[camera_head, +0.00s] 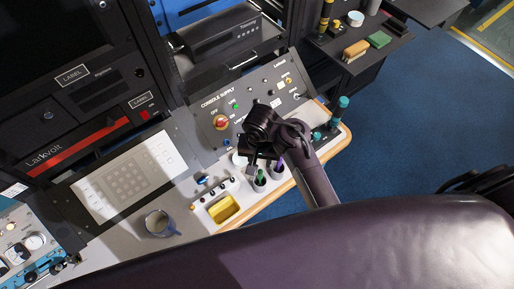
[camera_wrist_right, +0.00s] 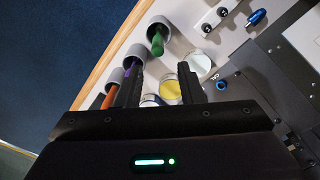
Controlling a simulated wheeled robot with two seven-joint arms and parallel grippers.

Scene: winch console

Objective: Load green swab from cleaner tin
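The green swab (camera_wrist_right: 157,42) stands in a grey cup (camera_wrist_right: 154,28) in the right wrist view; in the head view the green swab (camera_head: 260,177) shows beside my right gripper. My right gripper (camera_wrist_right: 160,70) is open and empty; in the head view my right gripper (camera_head: 252,166) is over the console's front edge. Round tins lie beyond its fingers: one with a yellow top (camera_wrist_right: 170,88), a whitish one (camera_wrist_right: 196,58), and one partly hidden between the fingers. I cannot tell which is the cleaner tin. My left gripper is not in view.
Cups with a purple swab (camera_wrist_right: 128,66) and an orange swab (camera_wrist_right: 109,96) stand close to my right gripper's finger. A yellow tray (camera_head: 223,209) and a grey mug (camera_head: 160,223) stand left along the desk. The console supply panel (camera_head: 250,100) rises behind.

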